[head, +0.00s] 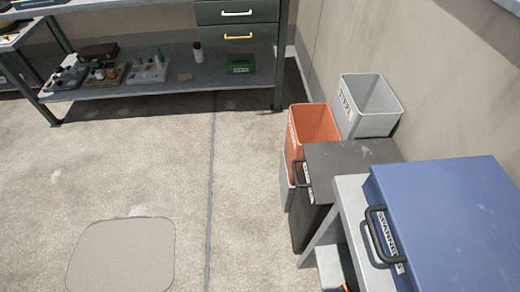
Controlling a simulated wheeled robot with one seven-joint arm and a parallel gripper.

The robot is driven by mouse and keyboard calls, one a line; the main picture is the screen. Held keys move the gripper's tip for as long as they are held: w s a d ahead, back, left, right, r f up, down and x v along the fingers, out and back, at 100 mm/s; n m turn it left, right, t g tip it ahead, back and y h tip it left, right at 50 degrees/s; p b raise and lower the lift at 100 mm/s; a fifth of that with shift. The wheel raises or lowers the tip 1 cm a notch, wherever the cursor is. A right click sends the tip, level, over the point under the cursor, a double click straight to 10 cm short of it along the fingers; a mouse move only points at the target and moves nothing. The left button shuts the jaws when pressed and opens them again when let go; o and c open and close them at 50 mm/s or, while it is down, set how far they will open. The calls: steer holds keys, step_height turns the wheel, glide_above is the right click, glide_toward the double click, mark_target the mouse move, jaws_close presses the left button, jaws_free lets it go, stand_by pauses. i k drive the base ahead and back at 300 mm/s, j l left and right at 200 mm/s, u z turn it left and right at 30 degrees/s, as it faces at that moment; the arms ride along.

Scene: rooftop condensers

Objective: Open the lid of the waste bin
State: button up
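A black lidded bin (352,158) stands right of the middle, between the orange bin and the blue box. Its flat lid looks closed. A dark handle (297,174) sticks out at its left front, beside a white label too small to read. I take it for the waste bin, but the label does not confirm this. Its right part is hidden behind the blue box. My gripper is not in view.
An open orange bin (314,122) and an open grey bin (371,100) stand behind it. A blue box (450,205) labelled "SPANNERS" sits on a grey stand at the right. A workbench shelf (170,85) holds small items.

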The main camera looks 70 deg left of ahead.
mark_target(324, 161)
steer(key=u, duration=1.35)
